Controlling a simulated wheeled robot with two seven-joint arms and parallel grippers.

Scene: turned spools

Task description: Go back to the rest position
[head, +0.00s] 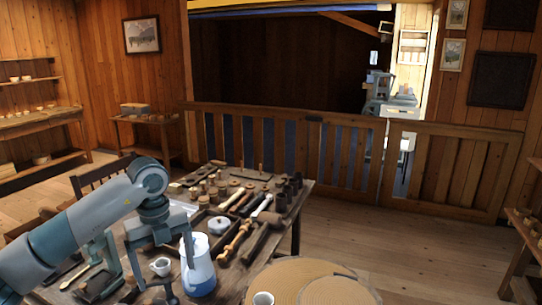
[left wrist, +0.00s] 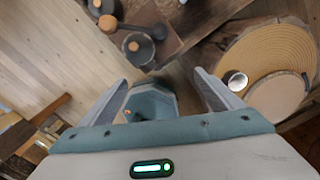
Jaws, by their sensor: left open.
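My left arm comes in from the left in the head view, and its gripper (head: 162,262) hangs fingers-down over the near left part of the workbench (head: 292,212). The fingers are spread apart with nothing held between them. One finger overlaps a white and blue jug (head: 198,272) in the picture; I cannot tell whether they touch. A small white cup (head: 160,267) shows between the fingers. In the left wrist view the gripper (left wrist: 160,80) is also open. A blue-grey shape lies beyond it, partly hidden and unclear. My right gripper is not in view.
The bench holds spools, dark cups and turned wooden tools. A round wooden table (head: 285,272) with a white cup (head: 263,299) stands at the near right. A wooden railing (head: 340,155) closes off the back. The floor (head: 430,245) at the right is clear.

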